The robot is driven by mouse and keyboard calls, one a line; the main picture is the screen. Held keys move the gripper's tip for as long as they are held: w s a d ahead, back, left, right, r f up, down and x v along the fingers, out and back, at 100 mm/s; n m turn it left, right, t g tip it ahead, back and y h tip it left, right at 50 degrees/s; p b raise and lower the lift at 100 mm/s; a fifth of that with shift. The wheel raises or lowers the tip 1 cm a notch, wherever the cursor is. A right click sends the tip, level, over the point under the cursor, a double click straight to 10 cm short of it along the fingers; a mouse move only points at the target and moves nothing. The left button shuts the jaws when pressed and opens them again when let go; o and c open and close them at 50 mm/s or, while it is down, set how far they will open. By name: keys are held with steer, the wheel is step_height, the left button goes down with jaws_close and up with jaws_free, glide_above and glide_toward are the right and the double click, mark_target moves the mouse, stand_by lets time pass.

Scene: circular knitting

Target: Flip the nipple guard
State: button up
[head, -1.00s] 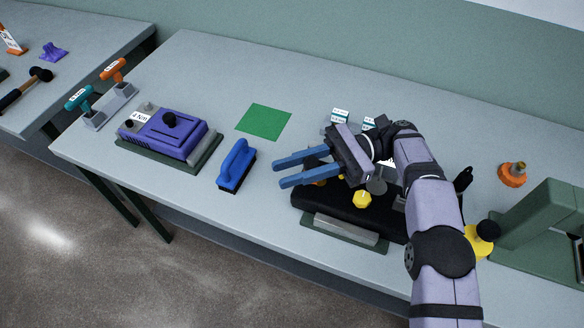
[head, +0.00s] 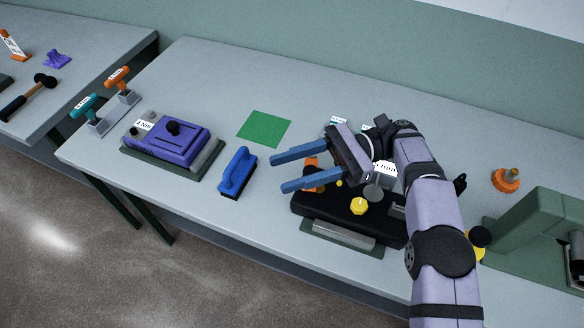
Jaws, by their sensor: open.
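My gripper (head: 290,171) has two blue fingers, spread apart with nothing between their tips. It hangs over the left part of a black machine block (head: 316,207) at the front middle of the table. An orange part (head: 311,163) shows behind and between the fingers, partly hidden by them. A yellow knob (head: 359,206) and a grey round part (head: 373,193) sit on the block. I cannot tell which of these parts is the nipple guard. My gripper and arm hide some of the block's back and right side.
A blue brush (head: 237,174) and a purple device (head: 166,141) stand to the left. A green square (head: 264,129) lies flat behind them. White labelled items stand behind my gripper. An orange round part (head: 506,179) and a green frame (head: 540,228) are at the right.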

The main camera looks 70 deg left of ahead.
step_height(320, 180, up, 7)
steer(key=p, duration=0.6)
steer(key=shift+c, duration=0.5)
